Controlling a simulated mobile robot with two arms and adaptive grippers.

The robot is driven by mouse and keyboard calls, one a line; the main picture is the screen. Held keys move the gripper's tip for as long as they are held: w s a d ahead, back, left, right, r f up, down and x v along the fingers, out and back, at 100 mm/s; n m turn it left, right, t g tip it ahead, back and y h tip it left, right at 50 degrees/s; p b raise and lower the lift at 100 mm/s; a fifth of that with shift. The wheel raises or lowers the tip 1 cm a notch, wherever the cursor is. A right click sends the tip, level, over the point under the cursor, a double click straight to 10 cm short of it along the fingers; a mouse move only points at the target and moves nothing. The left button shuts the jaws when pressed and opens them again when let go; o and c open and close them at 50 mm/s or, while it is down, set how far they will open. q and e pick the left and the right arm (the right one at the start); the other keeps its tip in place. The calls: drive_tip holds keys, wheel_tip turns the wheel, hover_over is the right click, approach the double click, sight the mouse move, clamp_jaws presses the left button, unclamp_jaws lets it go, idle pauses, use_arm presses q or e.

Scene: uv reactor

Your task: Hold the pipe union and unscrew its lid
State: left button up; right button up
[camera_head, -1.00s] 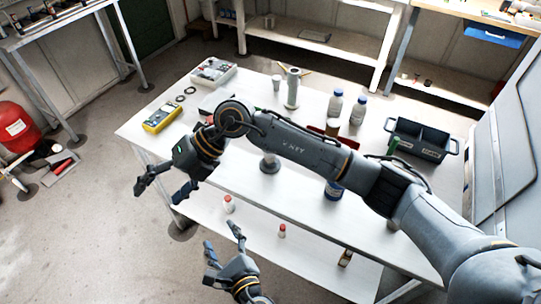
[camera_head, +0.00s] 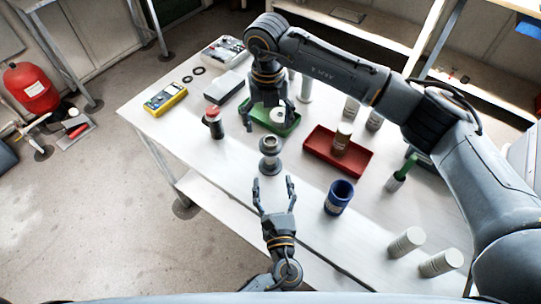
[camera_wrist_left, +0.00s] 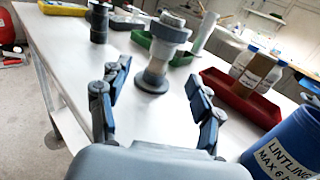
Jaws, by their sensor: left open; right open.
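The grey pipe union (camera_head: 270,160) stands upright on the white table, with a wide round lid on top. In the left wrist view the pipe union (camera_wrist_left: 158,60) stands straight ahead, beyond the fingers. My left gripper (camera_head: 273,182) is open and empty, just in front of the union and pointing at it; it also shows in the left wrist view (camera_wrist_left: 154,82). My right gripper (camera_head: 270,125) is open, pointing down, and appears just behind the union in the head view. Its height above the table is hard to judge.
A green tray (camera_head: 291,128) lies behind, and a red tray (camera_head: 362,165) lies to the right. A blue cup (camera_head: 339,197) stands at front right. The table's left front is bare.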

sight(271, 159)
use_arm(q)
drive_tip(key=w, duration=1)
drive_tip(key=shift+w+a+f, duration=0.1)
drive_tip(key=shift+a, duration=0.25)
drive_tip(key=shift+w+d+f, duration=0.1)
drive_tip(key=shift+w, duration=0.3)
drive_tip(key=shift+s, duration=0.1)
clamp_jaws()
